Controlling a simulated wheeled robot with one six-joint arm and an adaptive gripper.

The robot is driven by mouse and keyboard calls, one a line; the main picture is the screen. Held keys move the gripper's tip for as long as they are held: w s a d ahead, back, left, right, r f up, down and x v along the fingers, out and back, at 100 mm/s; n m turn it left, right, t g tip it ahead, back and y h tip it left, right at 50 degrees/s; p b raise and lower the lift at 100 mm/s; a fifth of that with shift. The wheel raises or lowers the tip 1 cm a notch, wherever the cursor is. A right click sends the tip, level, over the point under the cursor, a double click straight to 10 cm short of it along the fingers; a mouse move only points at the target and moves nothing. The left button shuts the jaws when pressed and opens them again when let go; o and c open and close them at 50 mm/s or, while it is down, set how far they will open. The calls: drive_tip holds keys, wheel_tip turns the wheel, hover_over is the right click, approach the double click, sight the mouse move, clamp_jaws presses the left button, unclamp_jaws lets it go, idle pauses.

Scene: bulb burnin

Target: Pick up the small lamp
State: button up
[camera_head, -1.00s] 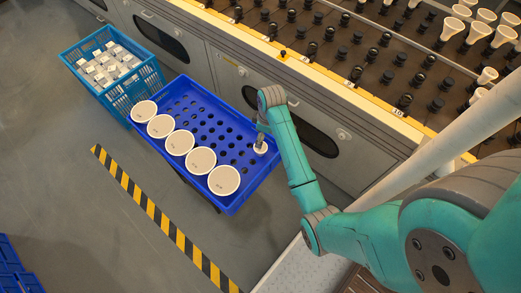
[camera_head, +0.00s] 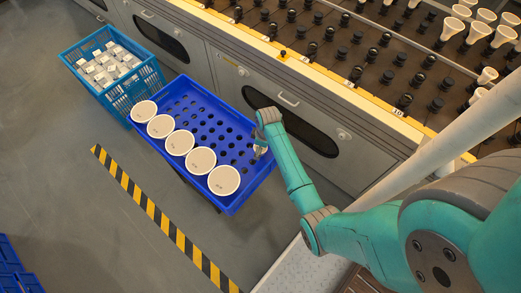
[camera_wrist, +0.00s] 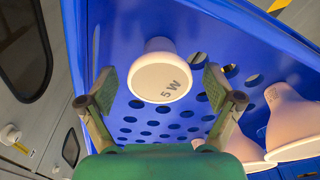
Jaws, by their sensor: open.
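The small lamp (camera_wrist: 160,80) is white with a round face marked "5 W". In the wrist view it stands in the blue perforated tray (camera_wrist: 215,25), between the two fingers of my gripper (camera_wrist: 161,88). The fingers are open, with a gap on each side of the lamp. In the head view my gripper (camera_head: 261,148) is at the right part of the blue tray (camera_head: 235,199), and it hides most of the small lamp.
Several large white lamps (camera_head: 201,160) stand in a row along the tray's front left side. A blue crate (camera_head: 117,92) with small white boxes is at the left. The grey cabinet (camera_head: 225,75) with black sockets on top runs behind the tray.

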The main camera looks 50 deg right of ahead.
drive_tip(key=c, duration=1.3)
drive_tip(key=shift+o, duration=0.2)
drive_tip(key=shift+r, duration=0.1)
